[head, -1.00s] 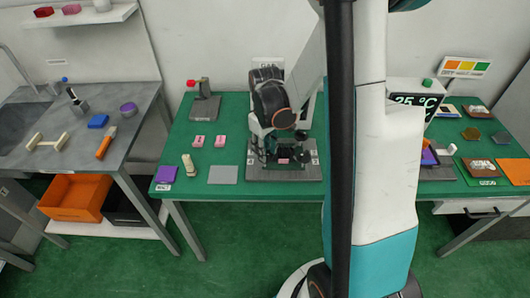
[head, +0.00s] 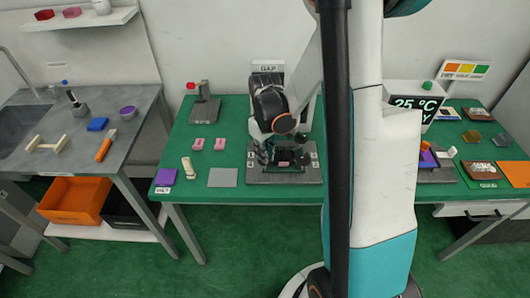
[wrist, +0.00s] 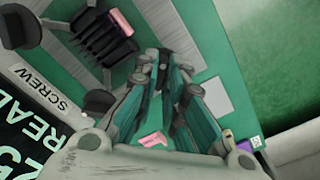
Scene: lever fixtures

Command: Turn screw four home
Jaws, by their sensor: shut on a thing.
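The screw fixture is a grey plate (head: 285,177) on the green table, with black knobbed screws near its corners and a pink block (head: 284,164) in its middle. The wrist view shows its black ribbed part (wrist: 100,38), the pink block (wrist: 119,22) and two dark knobs, one at upper left (wrist: 20,28) and one near the SCREW label (wrist: 97,103). My gripper (head: 262,142) is down at the fixture's back left in the head view. Its fingers (wrist: 166,72) are closed around a screw, which they mostly hide. I cannot read that screw's number.
A GAP sign (head: 268,68) stands behind the fixture. Two pink blocks (head: 209,144) and a grey sheet (head: 223,177) lie left of it, near a beige peg (head: 188,167).

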